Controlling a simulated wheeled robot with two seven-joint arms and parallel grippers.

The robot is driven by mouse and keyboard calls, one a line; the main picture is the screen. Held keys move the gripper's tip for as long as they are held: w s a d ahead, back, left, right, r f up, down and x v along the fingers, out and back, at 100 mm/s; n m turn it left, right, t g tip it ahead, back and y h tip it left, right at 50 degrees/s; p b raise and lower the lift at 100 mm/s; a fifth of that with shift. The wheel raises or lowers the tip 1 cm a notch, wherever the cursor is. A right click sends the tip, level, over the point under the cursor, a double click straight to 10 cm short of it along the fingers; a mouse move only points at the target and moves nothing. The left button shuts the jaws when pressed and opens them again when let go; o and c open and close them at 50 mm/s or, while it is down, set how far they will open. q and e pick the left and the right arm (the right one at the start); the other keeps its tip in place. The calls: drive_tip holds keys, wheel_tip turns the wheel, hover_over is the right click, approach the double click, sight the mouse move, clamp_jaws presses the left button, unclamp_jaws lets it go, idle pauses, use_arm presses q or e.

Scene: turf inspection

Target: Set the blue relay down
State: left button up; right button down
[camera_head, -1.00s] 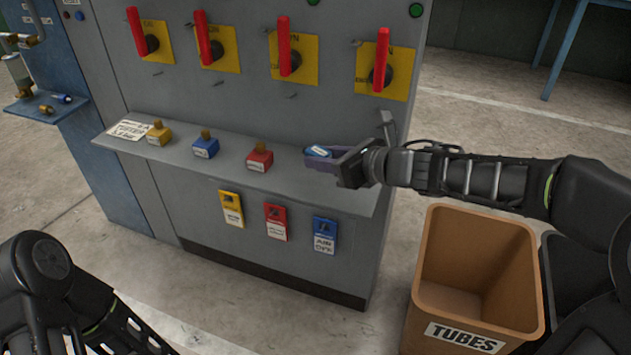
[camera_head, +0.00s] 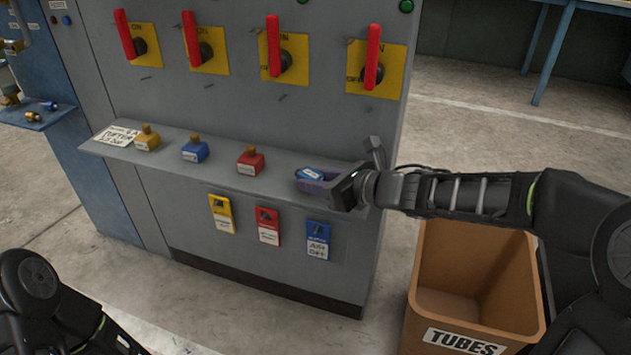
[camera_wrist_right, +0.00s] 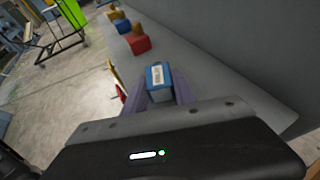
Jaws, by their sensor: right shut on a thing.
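The blue relay (camera_head: 310,174), a small blue block with a white label, is between the purple fingers of my right gripper (camera_head: 316,183). The gripper is shut on it at the right end of the grey shelf (camera_head: 225,181). In the right wrist view the blue relay (camera_wrist_right: 159,80) sits at the fingertips, with the shelf behind it. I cannot tell whether it touches the shelf. My left arm shows at the lower left of the head view, but its gripper is out of view.
Yellow (camera_head: 147,138), blue (camera_head: 195,150) and red (camera_head: 250,161) knobbed pieces stand in a row on the shelf. Yellow, red and blue tags (camera_head: 318,240) hang below its front edge. Red-handled switches are above. A brown TUBES bin (camera_head: 480,240) stands at the right.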

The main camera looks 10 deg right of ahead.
drive_tip(key=shift+f, duration=0.1)
drive_tip(key=shift+f+b, duration=0.1)
drive_tip(key=shift+b, duration=0.2)
drive_tip(key=c, duration=1)
unclamp_jaws()
drive_tip(key=shift+r+p, duration=0.35)
drive_tip(key=shift+p, duration=0.05)
drive_tip(key=p+v, duration=0.3)
drive_tip(key=v, duration=0.7)
drive_tip(key=shift+s+d+r, duration=0.1)
drive_tip(key=shift+s+d, duration=0.1)
drive_tip(key=shift+d, duration=0.05)
drive_tip(key=shift+s+d+r, duration=0.1)
drive_tip(key=shift+s+d, duration=0.25)
drive_tip(key=shift+s, duration=0.2)
